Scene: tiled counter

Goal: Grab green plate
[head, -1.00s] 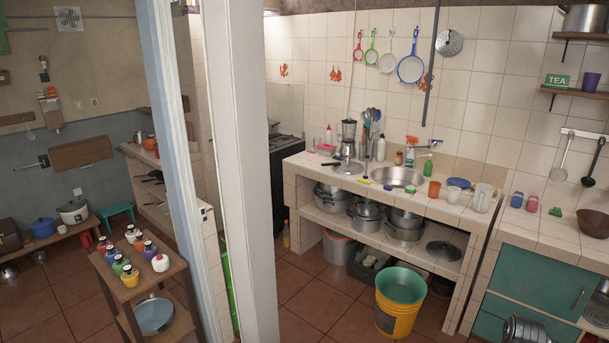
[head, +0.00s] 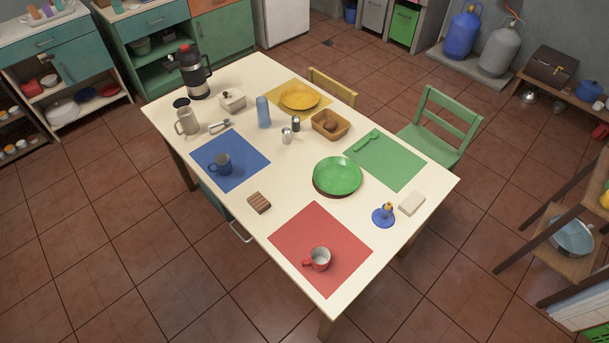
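In the head view, a round green plate (head: 338,176) lies on the white table (head: 270,207), right of the table's middle. It sits beside the green placemat (head: 385,162), near or just over its left edge. The plate looks empty. My gripper is not in view.
A green spoon (head: 366,141) lies on the green mat. A blue candle holder (head: 383,215), a red mug (head: 317,259) on a red mat, and a basket (head: 331,124) stand around the plate. A green chair (head: 443,125) is at the far right side. Floor is clear in front.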

